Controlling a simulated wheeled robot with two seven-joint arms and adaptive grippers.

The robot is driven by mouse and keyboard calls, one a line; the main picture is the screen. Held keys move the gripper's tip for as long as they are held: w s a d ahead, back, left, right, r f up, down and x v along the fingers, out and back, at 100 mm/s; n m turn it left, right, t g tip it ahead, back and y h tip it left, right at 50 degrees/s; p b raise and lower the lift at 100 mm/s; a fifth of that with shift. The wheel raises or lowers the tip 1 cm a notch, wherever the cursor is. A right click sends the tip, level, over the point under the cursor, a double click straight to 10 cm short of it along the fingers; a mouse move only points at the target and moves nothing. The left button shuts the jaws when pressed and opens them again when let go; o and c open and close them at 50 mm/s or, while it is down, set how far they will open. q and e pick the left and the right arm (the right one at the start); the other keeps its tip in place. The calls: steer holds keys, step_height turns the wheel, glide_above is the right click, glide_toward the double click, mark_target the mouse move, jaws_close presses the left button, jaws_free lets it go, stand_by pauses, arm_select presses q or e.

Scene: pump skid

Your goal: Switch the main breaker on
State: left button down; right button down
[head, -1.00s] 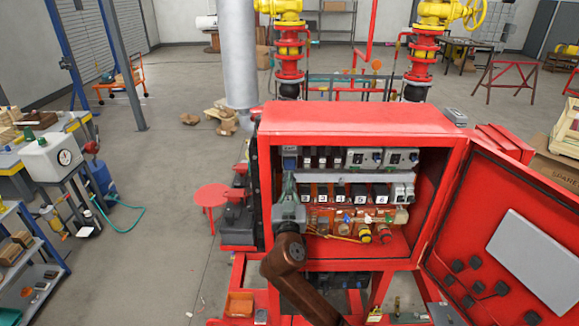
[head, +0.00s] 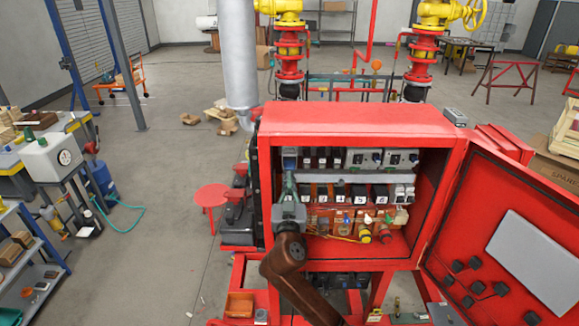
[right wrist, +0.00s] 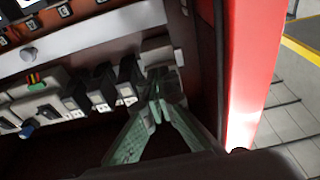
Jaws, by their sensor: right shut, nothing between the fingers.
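The main breaker appears to be the grey unit (head: 289,153) at the left end of the upper row. In the right wrist view this grey unit (right wrist: 160,52) sits at the right end of the row, partly hidden by my fingers. Its toggle position cannot be made out. My right gripper (head: 289,178) is inside the cabinet's left side, just below the unit in the head view. In the right wrist view its green fingers (right wrist: 157,106) are together and empty, at the unit's face; contact cannot be told. My left gripper is not in view.
Dark small breakers (right wrist: 101,86) stand close beside the grey unit. The cabinet's red side wall (right wrist: 252,70) is close to my right gripper. The cabinet door (head: 500,235) hangs open at the right. A numbered row lies below the upper one.

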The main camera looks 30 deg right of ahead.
steer(key=shift+s+r+p, duration=0.15)
steer(key=shift+r+p, duration=0.3)
steer(key=shift+r, duration=0.75)
steer(key=shift+f, duration=0.2)
steer(key=shift+a, duration=0.15)
steer(key=r+v, duration=0.1)
steer(key=v, duration=0.5)
steer(key=shift+s+a, duration=0.2)
steer(key=shift+s, duration=0.15)
